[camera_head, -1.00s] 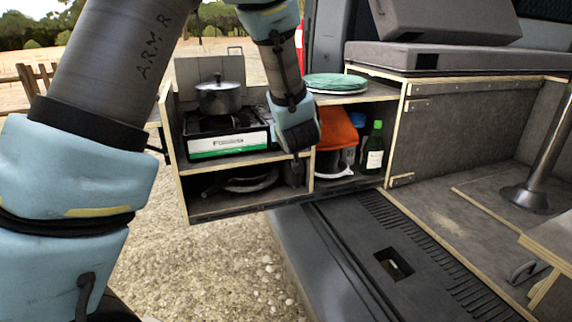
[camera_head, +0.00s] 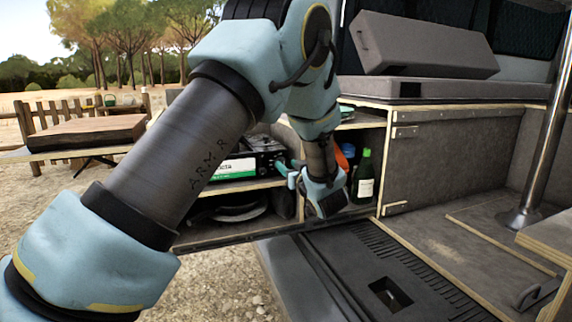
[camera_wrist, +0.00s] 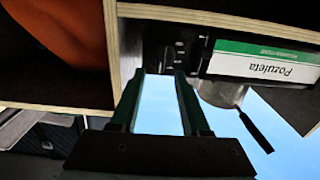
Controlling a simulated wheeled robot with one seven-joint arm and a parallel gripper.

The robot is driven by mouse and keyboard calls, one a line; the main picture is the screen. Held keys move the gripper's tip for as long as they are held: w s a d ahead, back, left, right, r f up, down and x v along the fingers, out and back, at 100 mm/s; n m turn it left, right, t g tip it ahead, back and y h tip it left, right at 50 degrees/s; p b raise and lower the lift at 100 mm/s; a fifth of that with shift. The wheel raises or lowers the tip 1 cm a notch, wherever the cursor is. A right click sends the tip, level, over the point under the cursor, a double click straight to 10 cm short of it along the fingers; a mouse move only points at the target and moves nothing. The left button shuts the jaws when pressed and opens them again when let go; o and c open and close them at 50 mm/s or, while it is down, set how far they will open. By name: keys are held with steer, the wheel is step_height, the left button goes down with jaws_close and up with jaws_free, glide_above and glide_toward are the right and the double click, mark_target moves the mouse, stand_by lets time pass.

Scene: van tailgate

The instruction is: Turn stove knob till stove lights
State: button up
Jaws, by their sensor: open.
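The camping stove (camera_head: 240,165) sits on the upper shelf of the tailgate unit in the head view, partly hidden behind my arm. In the wrist view, which is upside down, the stove's green and white label (camera_wrist: 262,64) is at the right. Its dark control end (camera_wrist: 180,48) lies just beyond my fingertips; the knob is too dark to make out clearly. My gripper (camera_wrist: 160,75) is open with nothing seen between its fingers. It is beside the stove's right end, and touching cannot be judged. No flame is visible.
A pot (camera_wrist: 222,93) on the stove shows in the wrist view. A wooden divider (camera_wrist: 128,50) stands close to my fingers, with an orange item (camera_wrist: 62,30) beyond it. A green bottle (camera_head: 364,176) stands right of my wrist. The van floor is largely clear.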

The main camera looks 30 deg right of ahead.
steer(key=shift+w+d, duration=0.15)
steer(key=shift+w, duration=0.95)
jaws_close()
